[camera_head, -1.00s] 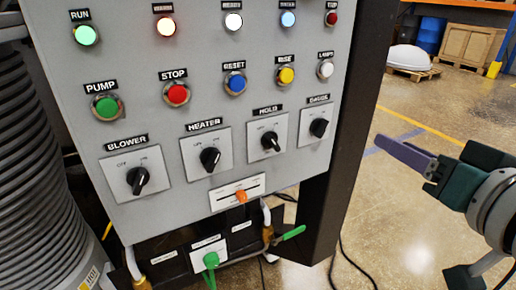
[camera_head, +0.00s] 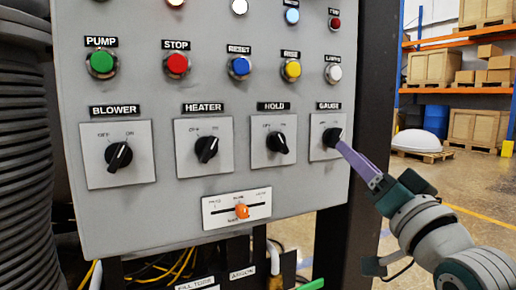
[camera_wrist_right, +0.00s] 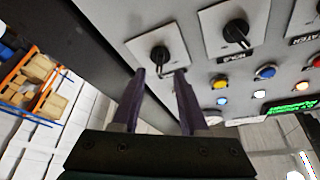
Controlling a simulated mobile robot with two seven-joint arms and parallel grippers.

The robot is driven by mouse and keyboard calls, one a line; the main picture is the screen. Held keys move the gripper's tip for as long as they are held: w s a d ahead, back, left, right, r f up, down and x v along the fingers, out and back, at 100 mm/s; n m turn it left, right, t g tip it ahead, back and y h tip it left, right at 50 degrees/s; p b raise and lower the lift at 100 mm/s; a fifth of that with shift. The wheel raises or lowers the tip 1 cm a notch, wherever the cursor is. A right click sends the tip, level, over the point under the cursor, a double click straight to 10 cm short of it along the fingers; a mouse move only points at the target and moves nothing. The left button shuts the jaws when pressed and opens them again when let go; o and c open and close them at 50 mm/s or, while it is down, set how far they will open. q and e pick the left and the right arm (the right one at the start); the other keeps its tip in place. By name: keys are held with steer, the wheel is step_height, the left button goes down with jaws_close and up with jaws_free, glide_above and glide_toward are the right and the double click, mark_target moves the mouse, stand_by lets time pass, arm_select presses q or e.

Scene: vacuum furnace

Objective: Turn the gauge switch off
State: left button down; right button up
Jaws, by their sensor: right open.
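The gauge switch (camera_head: 331,137) is a black rotary knob on a white plate, at the right end of the bottom switch row under the label GAUGE. My right gripper (camera_head: 347,153) reaches in from the right with its purple fingertips at this knob, partly covering its lower right in the head view. In the right wrist view the knob (camera_wrist_right: 160,56) shows just beyond and between the open fingertips (camera_wrist_right: 160,73). I cannot tell whether they touch it, and its exact pointer setting is unclear. My left gripper is out of view.
The hold (camera_head: 277,143), heater (camera_head: 206,149) and blower (camera_head: 118,156) knobs sit left of the gauge switch. Push buttons and lamps line the panel above. An orange slider (camera_head: 242,211) is below. A dark post (camera_head: 340,245) stands by the panel's right edge.

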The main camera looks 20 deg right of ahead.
mark_target(334, 138)
steer(key=x, duration=0.4)
steer(key=shift+w, duration=0.3)
jaws_close()
stand_by(0.4)
